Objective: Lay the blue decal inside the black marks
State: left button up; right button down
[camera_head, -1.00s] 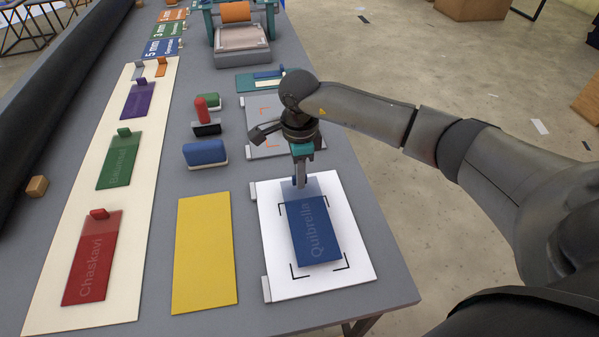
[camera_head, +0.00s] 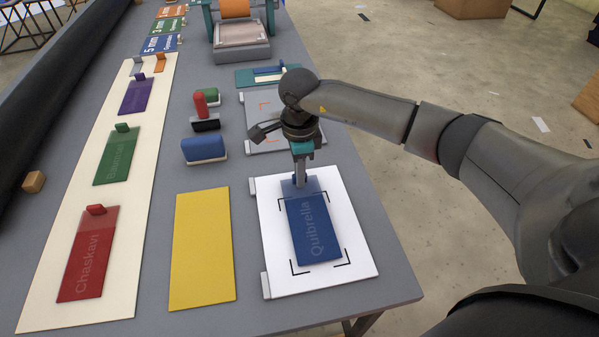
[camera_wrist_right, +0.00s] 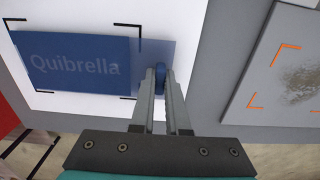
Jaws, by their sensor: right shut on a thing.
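The blue decal (camera_head: 315,232) with the word "Quibrella" lies on or just above the white lit panel (camera_head: 359,258), among its black corner marks (camera_head: 345,262). White gaps show between it and the lower and right marks; whether it touches the panel I cannot tell. It also shows in the right wrist view (camera_wrist_right: 75,64), with marks near its corners. My right gripper (camera_head: 300,182) is shut on the tab at the decal's far end; the blue tab shows between its fingers (camera_wrist_right: 160,82). My left gripper is out of view.
A yellow sheet (camera_head: 202,250) lies left of the panel. Beyond it stand a blue-topped block (camera_head: 204,149) and a red-handled stamp (camera_head: 201,106). A grey plate with orange marks (camera_head: 257,107) lies behind the panel. Red (camera_head: 88,260) and green (camera_head: 118,160) decals lie on a cream board.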

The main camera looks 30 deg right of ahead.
jog(key=shift+f+b, duration=0.3)
dwell(0.5)
jog(key=c, duration=0.8)
grip_release()
jog(key=shift+c, duration=0.2)
jog(key=shift+r, duration=0.15)
notch_tip(320, 180, up, 15)
jog(key=shift+p, duration=0.3)
